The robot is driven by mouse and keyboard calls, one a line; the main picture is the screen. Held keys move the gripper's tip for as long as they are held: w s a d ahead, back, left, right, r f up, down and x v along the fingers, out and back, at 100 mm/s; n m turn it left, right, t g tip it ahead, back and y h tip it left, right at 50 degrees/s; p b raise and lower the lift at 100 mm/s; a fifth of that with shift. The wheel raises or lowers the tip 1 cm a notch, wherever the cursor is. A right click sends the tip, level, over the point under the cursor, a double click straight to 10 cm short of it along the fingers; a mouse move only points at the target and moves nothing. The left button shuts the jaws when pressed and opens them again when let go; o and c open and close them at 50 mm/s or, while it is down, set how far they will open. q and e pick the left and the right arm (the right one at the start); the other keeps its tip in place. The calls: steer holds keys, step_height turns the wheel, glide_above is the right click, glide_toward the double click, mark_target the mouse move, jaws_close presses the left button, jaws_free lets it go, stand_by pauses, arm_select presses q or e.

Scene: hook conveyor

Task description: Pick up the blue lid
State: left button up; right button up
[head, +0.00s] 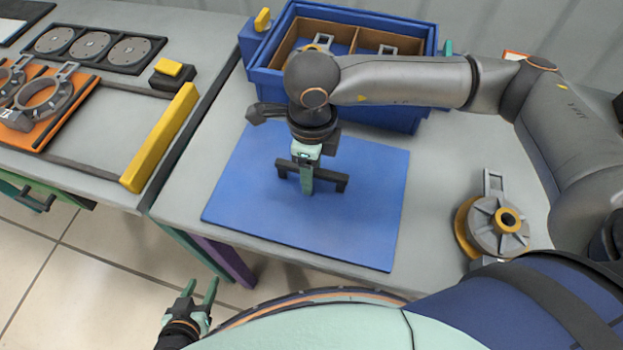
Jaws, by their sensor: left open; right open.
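The blue lid (365,225) is a flat blue panel lying on the grey table. A dark bracket-shaped handle (342,183) stands near its middle. My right gripper (307,182) is open and points down at the handle. One teal finger shows in front of the handle; the other finger is hidden, so I cannot tell whether it is behind the handle or touching it. My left gripper (198,297) is open and empty, low at the bottom left, in front of the table and away from the lid.
A blue bin (265,82) with brown dividers and grey parts stands behind the lid. A grey and yellow hook part (492,225) is on the right of the table. On the left are a yellow bar (160,138), an orange tray (60,125) and a dark disc plate (92,48).

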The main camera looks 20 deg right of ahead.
jaws_close()
steer(key=shift+r, duration=0.1)
stand_by(1.2)
